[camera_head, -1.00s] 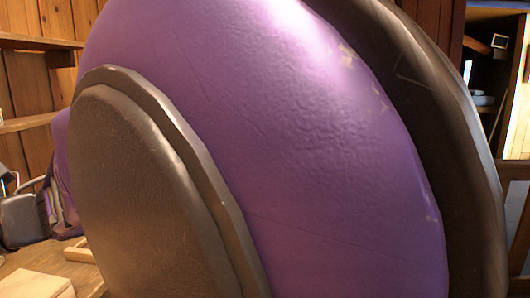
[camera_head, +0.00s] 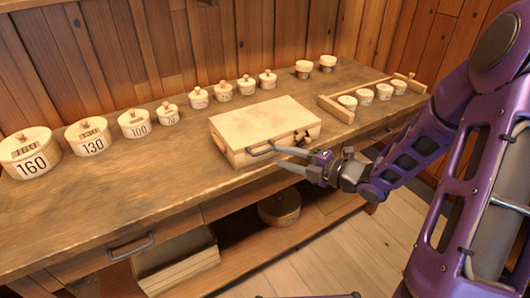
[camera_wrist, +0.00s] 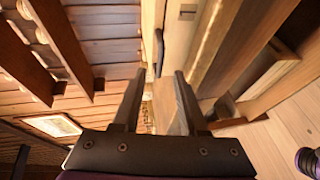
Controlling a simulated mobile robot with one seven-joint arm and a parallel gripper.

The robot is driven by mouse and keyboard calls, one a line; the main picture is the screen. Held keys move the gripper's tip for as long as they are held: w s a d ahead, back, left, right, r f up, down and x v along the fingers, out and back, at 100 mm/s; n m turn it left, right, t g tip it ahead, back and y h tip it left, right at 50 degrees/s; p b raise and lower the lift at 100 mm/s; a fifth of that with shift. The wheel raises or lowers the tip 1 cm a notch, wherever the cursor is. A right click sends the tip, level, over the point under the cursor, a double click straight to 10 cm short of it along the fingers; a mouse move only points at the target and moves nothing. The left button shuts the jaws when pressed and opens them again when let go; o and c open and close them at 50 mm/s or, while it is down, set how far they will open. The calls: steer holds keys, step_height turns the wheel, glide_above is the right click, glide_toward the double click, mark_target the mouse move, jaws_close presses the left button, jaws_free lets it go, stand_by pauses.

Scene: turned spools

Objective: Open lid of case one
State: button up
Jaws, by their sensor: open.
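A pale wooden case (camera_head: 262,122) lies on the workbench with its lid closed. A dark handle and a dark latch-like fitting (camera_head: 301,137) are on its front side. No number is readable on it. My gripper (camera_head: 284,158) is open and empty at the front right of the case, just off the bench's front edge. Whether a finger touches the case is not clear. In the wrist view the two fingers of my gripper (camera_wrist: 158,76) are apart, with a dark handle (camera_wrist: 159,52) just beyond them on a wooden face.
The workbench (camera_head: 120,205) carries several lidded round boxes, the largest marked 160 (camera_head: 31,153), in a row behind and left of the case. A wooden rack (camera_head: 336,109) with spools stands at the right. A drawer handle (camera_head: 131,248) juts out at the front left.

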mark_target(265, 151)
steer(key=x, duration=0.7)
jaws_close()
steer(key=shift+d, duration=0.1)
stand_by(1.2)
